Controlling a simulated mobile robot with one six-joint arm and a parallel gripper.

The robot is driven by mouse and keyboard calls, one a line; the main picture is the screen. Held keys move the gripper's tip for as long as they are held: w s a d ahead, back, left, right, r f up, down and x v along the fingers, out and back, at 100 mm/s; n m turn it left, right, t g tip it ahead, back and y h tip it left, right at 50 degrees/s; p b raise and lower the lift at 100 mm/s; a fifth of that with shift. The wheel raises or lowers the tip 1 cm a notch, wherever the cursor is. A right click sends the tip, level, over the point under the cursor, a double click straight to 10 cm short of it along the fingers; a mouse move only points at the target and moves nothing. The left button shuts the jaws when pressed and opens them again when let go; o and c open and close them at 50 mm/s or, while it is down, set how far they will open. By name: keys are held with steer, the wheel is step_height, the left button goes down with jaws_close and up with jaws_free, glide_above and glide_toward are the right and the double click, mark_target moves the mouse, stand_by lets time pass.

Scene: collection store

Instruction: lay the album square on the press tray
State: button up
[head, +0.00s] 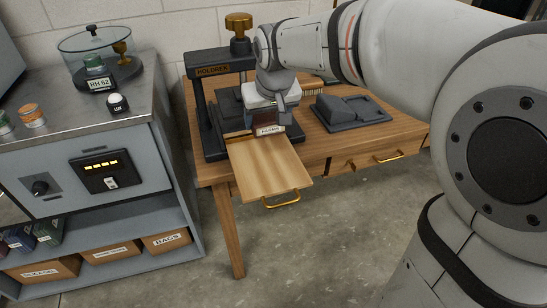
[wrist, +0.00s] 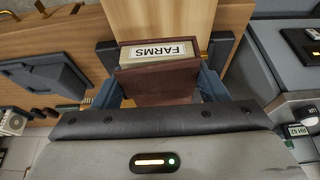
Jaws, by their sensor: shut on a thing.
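My gripper (head: 273,112) is shut on the album, a small dark red-brown book with a white FARMS label. The album (head: 268,130) is at the inner end of the press tray (head: 272,170), a pale wooden board with a brass handle drawn out from the press. In the wrist view the album (wrist: 157,84) sits between the two blue-grey fingers of my gripper (wrist: 158,92), its label upside down. The tray (wrist: 170,20) runs beyond it there. I cannot tell whether the album touches the tray. My wrist hides part of the press (head: 208,110).
A dark grey cradle-like block (head: 350,112) stands on the wooden table to the right. A metal cabinet (head: 75,135) on the left carries a glass-domed instrument (head: 97,50) and small jars. The front of the tray is clear.

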mark_target(264, 158)
steer(key=f, duration=0.3)
steer(key=f+b, duration=0.1)
steer(key=f, duration=0.3)
steer(key=f+b, duration=0.1)
steer(key=f, duration=0.2)
steer(key=shift+s+a+f, duration=0.1)
steer(key=shift+a+f, duration=0.1)
steer(key=shift+a, duration=0.05)
steer(key=shift+r, duration=0.1)
steer(key=o, duration=1.1)
